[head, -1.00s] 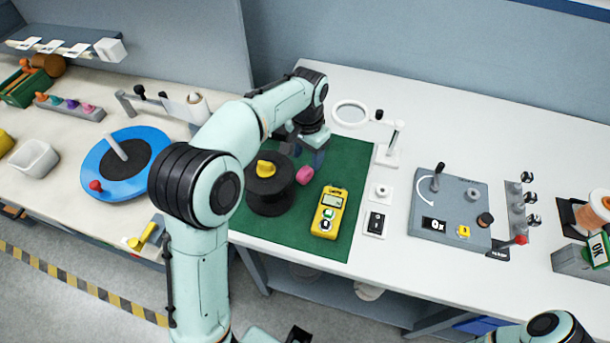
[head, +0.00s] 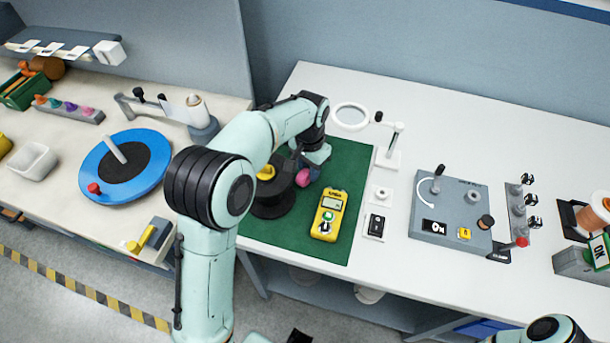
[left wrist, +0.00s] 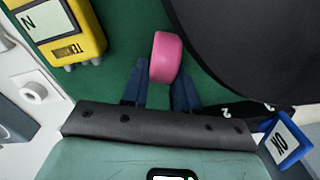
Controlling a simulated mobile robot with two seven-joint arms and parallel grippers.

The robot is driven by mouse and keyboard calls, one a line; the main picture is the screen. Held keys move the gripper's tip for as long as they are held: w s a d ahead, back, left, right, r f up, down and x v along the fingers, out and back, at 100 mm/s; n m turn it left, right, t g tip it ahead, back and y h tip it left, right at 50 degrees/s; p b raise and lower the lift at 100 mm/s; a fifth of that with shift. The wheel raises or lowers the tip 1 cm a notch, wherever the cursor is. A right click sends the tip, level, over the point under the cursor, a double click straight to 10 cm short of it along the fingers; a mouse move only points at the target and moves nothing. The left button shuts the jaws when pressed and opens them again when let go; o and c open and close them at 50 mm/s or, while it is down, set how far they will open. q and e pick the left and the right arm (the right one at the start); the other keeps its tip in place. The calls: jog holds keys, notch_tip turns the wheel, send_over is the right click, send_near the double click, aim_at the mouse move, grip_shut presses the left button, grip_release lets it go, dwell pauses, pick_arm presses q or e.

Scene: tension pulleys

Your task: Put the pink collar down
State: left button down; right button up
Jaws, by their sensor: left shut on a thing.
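The pink collar (head: 303,177) is at the green mat, just right of the black spool (head: 270,198) with the yellow top. In the left wrist view the collar (left wrist: 165,58) is between the two dark blue fingertips of my left gripper (left wrist: 160,80), which is shut on it. In the head view my left gripper (head: 314,165) reaches down from behind the collar and partly hides it. I cannot tell whether the collar touches the mat (head: 288,235). My right gripper is not in view.
A yellow meter (head: 328,214) lies on the mat to the right of the collar; it also shows in the left wrist view (left wrist: 65,30). A ring magnifier (head: 351,115) stands behind. A grey panel (head: 452,207) is farther right. The mat's front part is clear.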

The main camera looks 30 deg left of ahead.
pick_arm(q)
jog(key=shift+r, duration=0.1)
